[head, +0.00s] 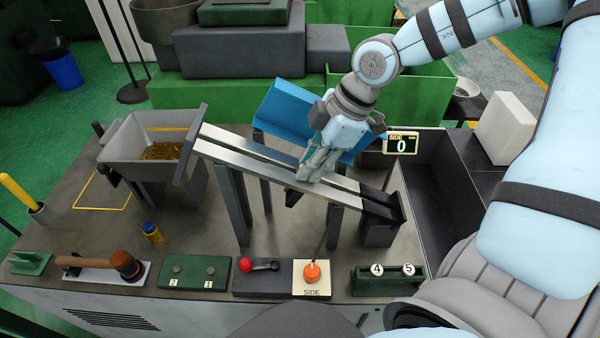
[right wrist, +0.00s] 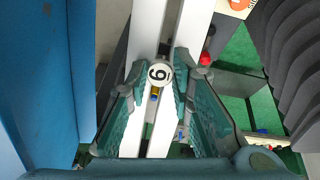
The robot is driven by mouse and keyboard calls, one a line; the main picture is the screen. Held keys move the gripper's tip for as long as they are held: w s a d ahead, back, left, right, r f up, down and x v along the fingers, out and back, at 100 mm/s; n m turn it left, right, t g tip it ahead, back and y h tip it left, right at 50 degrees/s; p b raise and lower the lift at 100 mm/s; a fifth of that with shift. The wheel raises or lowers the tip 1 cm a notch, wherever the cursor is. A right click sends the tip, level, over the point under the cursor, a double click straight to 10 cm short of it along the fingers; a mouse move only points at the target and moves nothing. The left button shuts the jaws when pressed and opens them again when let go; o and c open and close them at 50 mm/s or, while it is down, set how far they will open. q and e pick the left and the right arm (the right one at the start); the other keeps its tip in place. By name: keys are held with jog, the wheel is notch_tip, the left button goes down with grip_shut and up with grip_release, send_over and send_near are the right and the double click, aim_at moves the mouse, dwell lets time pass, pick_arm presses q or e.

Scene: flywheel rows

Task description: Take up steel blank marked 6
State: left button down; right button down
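The steel blank marked 6 (right wrist: 159,73) shows its round white numbered face in the right wrist view, at the sloping twin rails (right wrist: 167,40). My right gripper (right wrist: 161,68) has one fingertip on each side of it, and the blank fills the gap, so the gripper looks shut on it. In the head view my right gripper (head: 311,172) reaches down to the middle of the rails (head: 240,143), and the blank is hidden there. My left gripper is not in view.
A blue sloping panel (head: 287,108) stands behind the rails. A bin (head: 133,140) is at their upper left end. A display reading 0 (head: 402,143) stands right. A green rack (head: 385,283) with blanks 4 and 5, an orange button (head: 312,272) and a red-knobbed lever (head: 246,265) line the front.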

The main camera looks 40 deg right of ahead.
jog(key=shift+a, duration=0.1)
notch_tip(320, 180, up, 20)
jog(key=p, duration=0.5)
jog(key=c, duration=1.9)
grip_release()
jog(key=shift+c, duration=0.2)
grip_shut()
